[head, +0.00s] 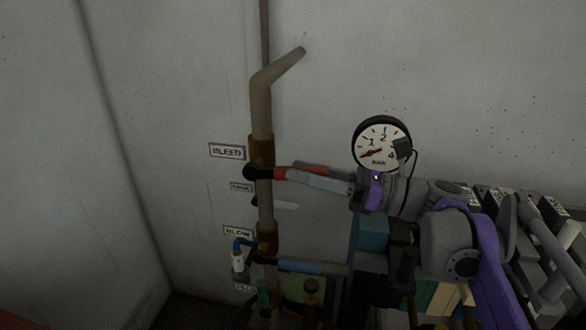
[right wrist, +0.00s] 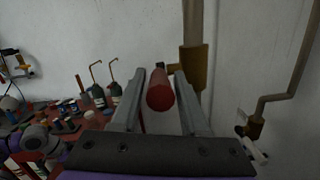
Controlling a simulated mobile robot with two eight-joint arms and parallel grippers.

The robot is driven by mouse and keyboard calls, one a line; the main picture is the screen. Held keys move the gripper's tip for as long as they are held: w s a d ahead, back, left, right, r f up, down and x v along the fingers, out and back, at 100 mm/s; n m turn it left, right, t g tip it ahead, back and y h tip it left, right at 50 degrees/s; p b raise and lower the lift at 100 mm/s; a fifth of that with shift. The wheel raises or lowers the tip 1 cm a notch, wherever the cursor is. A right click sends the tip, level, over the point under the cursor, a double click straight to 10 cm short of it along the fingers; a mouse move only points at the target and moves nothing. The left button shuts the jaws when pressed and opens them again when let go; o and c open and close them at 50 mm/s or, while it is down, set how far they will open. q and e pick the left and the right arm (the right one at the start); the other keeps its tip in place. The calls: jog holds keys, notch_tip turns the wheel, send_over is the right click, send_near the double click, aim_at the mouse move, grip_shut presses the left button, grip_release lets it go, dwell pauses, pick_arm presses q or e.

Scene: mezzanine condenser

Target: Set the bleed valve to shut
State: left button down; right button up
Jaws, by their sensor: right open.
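The bleed valve is a brown body (head: 260,151) on the upright pipe, next to the BLEED label (head: 227,151) in the head view. Its red lever handle (head: 283,173) sticks out to the right, across the line of the pipe. My right gripper (head: 310,176) is open, with its fingers reaching left along the handle. In the right wrist view the rounded red handle end (right wrist: 160,95) lies between the two spread fingers of the right gripper (right wrist: 163,103), with gaps at the sides. My left gripper is not in view.
Below is a second valve with a blue handle (head: 300,266), near the BLOW label (head: 238,231). A round gauge (head: 381,144) shows above my right wrist. In the right wrist view a red bench (right wrist: 50,120) with bottles and tools stands at the left.

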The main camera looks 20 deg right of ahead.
jog(key=v, duration=0.8)
